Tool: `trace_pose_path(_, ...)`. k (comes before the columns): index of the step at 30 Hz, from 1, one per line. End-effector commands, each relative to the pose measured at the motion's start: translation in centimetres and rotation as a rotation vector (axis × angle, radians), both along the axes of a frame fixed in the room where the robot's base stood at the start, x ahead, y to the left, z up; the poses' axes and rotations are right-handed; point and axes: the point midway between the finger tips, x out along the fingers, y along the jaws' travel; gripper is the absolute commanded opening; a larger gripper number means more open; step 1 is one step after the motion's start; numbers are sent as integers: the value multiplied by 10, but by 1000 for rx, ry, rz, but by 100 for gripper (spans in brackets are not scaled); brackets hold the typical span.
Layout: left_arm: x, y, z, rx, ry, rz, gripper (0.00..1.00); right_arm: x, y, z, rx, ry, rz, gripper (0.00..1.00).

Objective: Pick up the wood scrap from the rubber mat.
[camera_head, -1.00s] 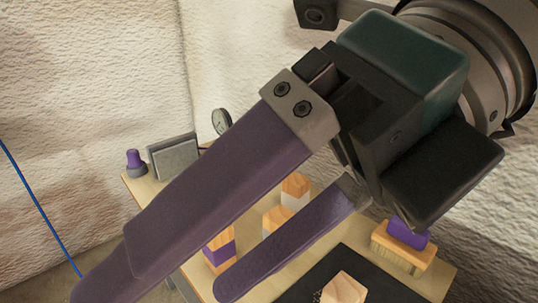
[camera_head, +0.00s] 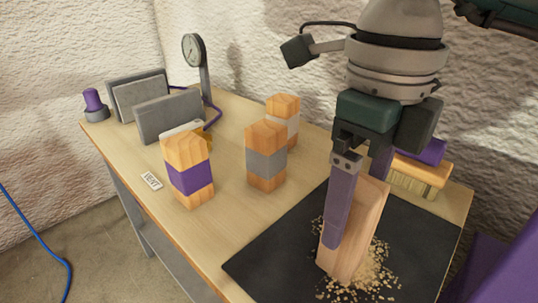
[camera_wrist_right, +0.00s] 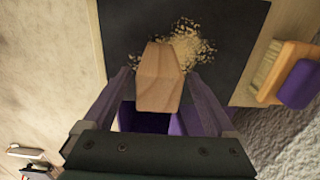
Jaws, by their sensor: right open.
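The wood scrap (camera_head: 366,228) is a pale, long wooden piece. It stands tilted on the black rubber mat (camera_head: 285,245), with sawdust and chips around its lower end. My right gripper (camera_head: 352,222) points down from above with its purple fingers apart. In the head view one finger is in front of the scrap and the other is mostly hidden behind it. In the right wrist view the scrap (camera_wrist_right: 160,75) shows between the two fingers (camera_wrist_right: 160,88), with gaps visible at its sides. My left gripper is not in view.
Wooden blocks with purple (camera_head: 188,175), grey (camera_head: 266,160) and white (camera_head: 283,122) bands stand left of the mat. A purple-topped brush (camera_head: 420,178) lies behind it. Grey plates (camera_head: 168,117), a dial gauge (camera_head: 194,50) and a purple-topped knob (camera_head: 94,103) are at the far left.

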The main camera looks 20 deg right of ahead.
Motion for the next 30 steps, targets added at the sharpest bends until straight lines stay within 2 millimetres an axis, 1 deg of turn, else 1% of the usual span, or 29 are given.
trace_pose_path(1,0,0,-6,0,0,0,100,-1,0,-11,-1,3,0,91)
trace_pose_path(6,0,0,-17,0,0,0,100,-1,1,-38,1,2,-1,91)
trace_pose_path(9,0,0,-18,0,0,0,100,-1,1,-43,1,2,1,91)
trace_pose_path(14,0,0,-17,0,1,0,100,-1,1,-42,1,-1,1,91)
trace_pose_path(17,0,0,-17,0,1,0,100,-1,1,-42,2,0,1,81)
trace_pose_path(30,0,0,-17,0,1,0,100,-1,1,-42,2,0,1,32)
